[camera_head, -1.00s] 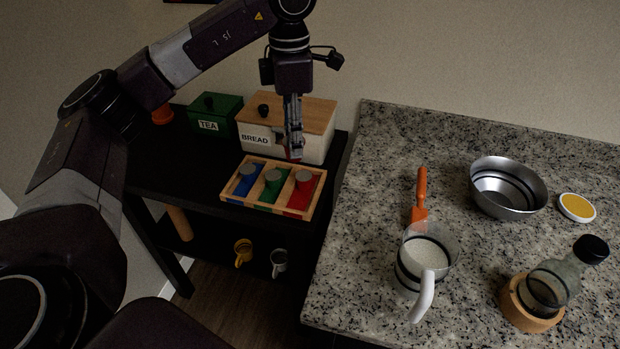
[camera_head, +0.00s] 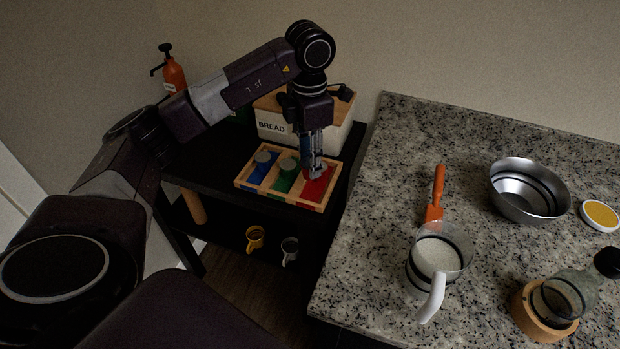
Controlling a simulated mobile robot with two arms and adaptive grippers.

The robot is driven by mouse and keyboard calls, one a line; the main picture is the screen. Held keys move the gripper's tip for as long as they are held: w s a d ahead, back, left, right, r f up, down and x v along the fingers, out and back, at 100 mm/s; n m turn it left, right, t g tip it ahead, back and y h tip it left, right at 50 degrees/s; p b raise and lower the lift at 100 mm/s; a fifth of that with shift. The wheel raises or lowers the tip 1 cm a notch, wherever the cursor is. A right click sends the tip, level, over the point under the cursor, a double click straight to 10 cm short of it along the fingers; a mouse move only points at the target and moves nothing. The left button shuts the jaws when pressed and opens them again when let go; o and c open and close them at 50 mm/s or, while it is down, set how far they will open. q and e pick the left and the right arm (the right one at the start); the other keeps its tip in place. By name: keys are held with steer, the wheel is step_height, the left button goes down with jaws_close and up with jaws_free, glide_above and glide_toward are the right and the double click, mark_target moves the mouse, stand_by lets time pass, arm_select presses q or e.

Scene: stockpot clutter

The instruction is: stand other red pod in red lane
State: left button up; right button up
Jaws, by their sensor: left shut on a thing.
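A wooden tray (camera_head: 279,198) with a blue lane (camera_head: 259,173), a green lane (camera_head: 284,183) and a red lane (camera_head: 314,189) stands on the dark shelf unit. A grey-topped pod stands in the blue lane (camera_head: 263,157) and another in the green lane (camera_head: 288,165). My left gripper (camera_head: 313,174) points down into the red lane and is shut on a red pod, mostly hidden by the fingers. The grey-topped pod in the red lane is partly covered by the gripper. Whether the held pod touches the lane floor I cannot tell. My right gripper is out of view.
The bread box (camera_head: 272,123) stands close behind the tray. The granite counter (camera_head: 370,200) to the right holds a measuring jug (camera_head: 438,258), an orange-handled tool (camera_head: 437,195), a metal bowl (camera_head: 530,190) and a glass bottle (camera_head: 575,290). An orange pump bottle (camera_head: 173,75) stands at back left.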

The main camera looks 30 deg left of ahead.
arm_select(q)
step_height(320, 180, down, 3)
step_height(320, 180, down, 4)
steer(key=shift+r+p, duration=0.1)
steer(key=shift+p, duration=0.55)
steer(key=shift+f, duration=0.25)
steer(key=o, duration=0.8)
steer(key=shift+r, duration=0.1)
